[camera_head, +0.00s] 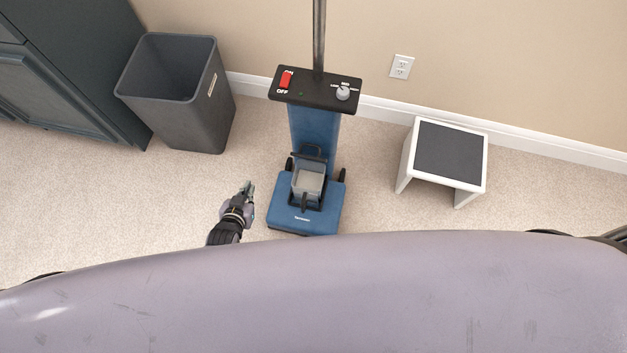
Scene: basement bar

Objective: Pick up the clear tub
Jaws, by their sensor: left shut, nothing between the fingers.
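The clear tub (307,181) looks like a small grey see-through container with a dark handle. It sits in the blue base of an upright floor machine (316,130), near the middle of the view. My left gripper (248,187) is shut and empty, to the left of the machine's base and apart from it. My right gripper is not in view. My own body hides the floor at the bottom of the view.
A dark grey bin (180,115) stands by the wall beside a dark cabinet (55,75). A white step stool (447,150) with a black top stands to the right. Carpet is clear between the machine and the stool. A wall outlet (401,67) is behind.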

